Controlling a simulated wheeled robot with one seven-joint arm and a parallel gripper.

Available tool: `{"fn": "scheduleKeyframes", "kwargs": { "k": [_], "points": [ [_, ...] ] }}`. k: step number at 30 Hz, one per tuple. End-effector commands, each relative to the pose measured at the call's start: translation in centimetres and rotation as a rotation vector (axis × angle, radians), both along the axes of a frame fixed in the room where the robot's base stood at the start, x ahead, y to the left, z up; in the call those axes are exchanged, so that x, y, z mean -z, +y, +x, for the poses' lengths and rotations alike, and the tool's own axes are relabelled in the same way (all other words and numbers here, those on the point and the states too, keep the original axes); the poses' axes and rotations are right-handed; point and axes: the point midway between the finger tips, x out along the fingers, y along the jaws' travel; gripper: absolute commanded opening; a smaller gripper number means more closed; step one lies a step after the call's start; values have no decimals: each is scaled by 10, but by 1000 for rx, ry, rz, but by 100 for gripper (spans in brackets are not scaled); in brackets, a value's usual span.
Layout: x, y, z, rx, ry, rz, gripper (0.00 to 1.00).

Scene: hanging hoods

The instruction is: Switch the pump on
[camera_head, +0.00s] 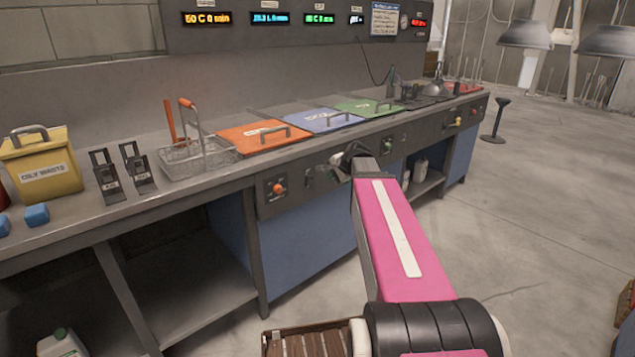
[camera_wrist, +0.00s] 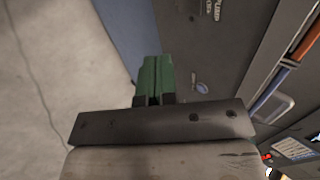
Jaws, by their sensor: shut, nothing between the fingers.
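My gripper (camera_wrist: 153,62) has its green fingers together with nothing between them, in the wrist view. It is in front of the dark control panel (camera_wrist: 222,50) of the bench. A small pale switch or knob (camera_wrist: 202,88) on this panel lies just right of the fingers; I see a gap in the picture but cannot tell the depth. I cannot read its label or tell whether it is the pump switch. In the head view the front panel (camera_head: 300,183) carries an orange knob (camera_head: 278,188) and a green one (camera_head: 387,146). My arm hides the panel between them in part.
Orange (camera_head: 250,138), blue (camera_head: 318,121) and green (camera_head: 362,108) lids lie on the bench top. A wire basket (camera_head: 195,158) and a yellow bin (camera_head: 45,170) stand at left. Lamp hoods (camera_head: 525,34) hang at right. The floor (camera_head: 540,210) at right is mostly clear.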

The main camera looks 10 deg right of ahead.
Motion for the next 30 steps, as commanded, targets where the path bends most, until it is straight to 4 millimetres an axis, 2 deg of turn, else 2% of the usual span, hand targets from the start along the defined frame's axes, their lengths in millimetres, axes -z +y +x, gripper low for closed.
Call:
{"fn": "scheduleKeyframes", "kwargs": {
  "k": [6, 11, 26, 30],
  "points": [
    [0, 0, 1, -1, 0, -1, 0],
    [9, 5, 10, -1, 0, 0, 0],
    [75, 36, 64, -2, 1, 0, 0],
    [75, 46, 82, -1, -2, -1, 0]
  ]
}}
